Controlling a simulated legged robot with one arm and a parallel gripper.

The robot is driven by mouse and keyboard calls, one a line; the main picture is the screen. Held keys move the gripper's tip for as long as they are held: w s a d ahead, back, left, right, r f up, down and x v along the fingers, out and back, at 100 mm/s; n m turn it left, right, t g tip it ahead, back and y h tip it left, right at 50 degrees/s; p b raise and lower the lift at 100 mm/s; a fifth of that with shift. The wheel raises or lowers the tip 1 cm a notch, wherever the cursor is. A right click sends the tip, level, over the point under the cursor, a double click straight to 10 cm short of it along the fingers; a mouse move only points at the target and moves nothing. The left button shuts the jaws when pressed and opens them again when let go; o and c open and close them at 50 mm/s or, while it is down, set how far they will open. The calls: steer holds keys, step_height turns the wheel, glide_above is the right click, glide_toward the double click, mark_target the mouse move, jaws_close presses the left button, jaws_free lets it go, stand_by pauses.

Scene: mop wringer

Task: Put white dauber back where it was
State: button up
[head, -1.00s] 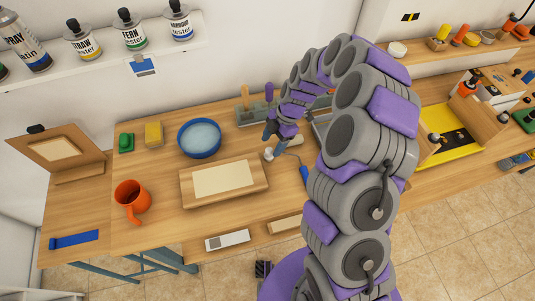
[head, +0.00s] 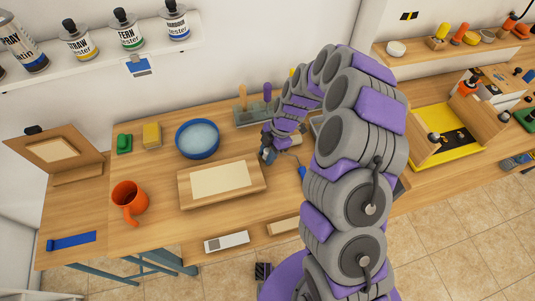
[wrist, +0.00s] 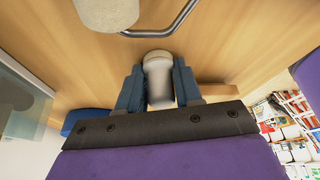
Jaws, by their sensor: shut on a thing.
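The white dauber (wrist: 158,78) is between the two blue-grey fingers of my gripper (wrist: 158,88) in the wrist view, with its rounded white end pointing away from the palm. My gripper is shut on it. In the head view my gripper (head: 268,155) is low over the table, just right of the wooden board with the cream sheet (head: 222,180). The dauber cannot be made out there, and I cannot tell whether it touches the table. A grey-green tool rack (head: 248,116) stands at the back, holding upright handles; my arm hides its right part.
A blue bowl (head: 197,139) stands left of my gripper. A pale cylinder (wrist: 107,12) and a bent metal rod (wrist: 160,32) lie near the dauber. An orange mug (head: 128,198), yellow sponge (head: 151,135) and green object (head: 124,144) are further left.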

steer(key=shift+a, duration=0.15)
jaws_close()
